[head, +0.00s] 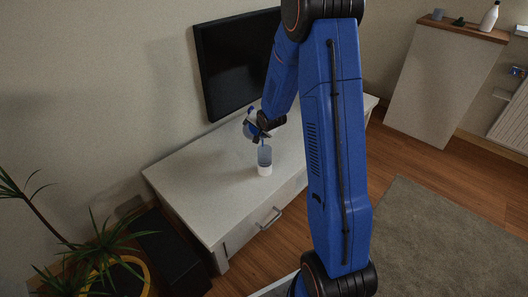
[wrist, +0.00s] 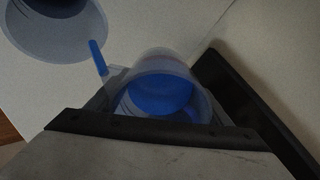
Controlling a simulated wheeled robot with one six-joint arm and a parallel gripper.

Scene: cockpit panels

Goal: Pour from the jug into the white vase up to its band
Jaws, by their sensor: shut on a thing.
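The jug (head: 249,124) is clear and hangs tilted over the cabinet top. In the wrist view the jug (wrist: 181,72) holds blue liquid (wrist: 160,95). My gripper (head: 264,123) is shut on the jug. A thin blue stream (wrist: 97,57) runs from the jug's lip side toward the vase (wrist: 88,38). In the head view the vase (head: 264,169) stands upright below the jug, white at its base and see-through grey-blue above. Its band and its liquid level cannot be made out clearly.
The vase stands on a pale cabinet (head: 195,180) with free top around it. A black screen (head: 225,65) stands close behind. A potted plant (head: 95,260) is at lower left. A pale ledge unit (head: 440,80) with small items is at right.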

